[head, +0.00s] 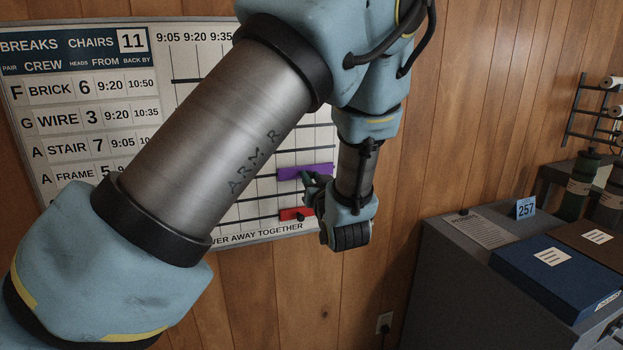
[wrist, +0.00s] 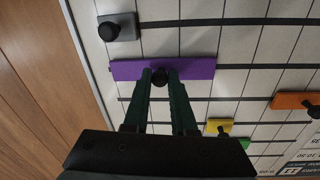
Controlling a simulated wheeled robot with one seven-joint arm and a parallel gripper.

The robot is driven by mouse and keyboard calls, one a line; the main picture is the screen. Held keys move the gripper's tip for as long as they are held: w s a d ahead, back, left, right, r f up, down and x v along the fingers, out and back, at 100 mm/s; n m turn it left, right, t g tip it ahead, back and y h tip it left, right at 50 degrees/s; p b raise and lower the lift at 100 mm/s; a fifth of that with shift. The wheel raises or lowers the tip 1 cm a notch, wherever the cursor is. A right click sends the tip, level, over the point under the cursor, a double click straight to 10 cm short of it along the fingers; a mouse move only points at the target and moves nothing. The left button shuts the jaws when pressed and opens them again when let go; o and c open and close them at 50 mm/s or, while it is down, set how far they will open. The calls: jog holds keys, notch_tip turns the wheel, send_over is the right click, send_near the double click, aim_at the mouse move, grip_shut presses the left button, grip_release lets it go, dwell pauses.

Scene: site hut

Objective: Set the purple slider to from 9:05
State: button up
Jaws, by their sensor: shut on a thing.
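The purple slider is a flat bar on the wall board, visible in the head view (head: 292,174) and across the upper left of the wrist view (wrist: 200,69). It has a dark round knob (wrist: 159,78). My gripper's dark fingers (wrist: 160,80) are shut on that knob, one on each side. In the head view my gripper (head: 311,181) is at the board's right part, hiding the bar's middle. The board (head: 100,20) has time headings at its top; 9:05, 9:20 and 9:35 show, and my arm hides the later ones.
A red slider (head: 290,214) sits below the purple one. A grey cabinet (head: 450,270) stands at the right.

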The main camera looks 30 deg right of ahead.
grip_shut()
dwell(0.8)
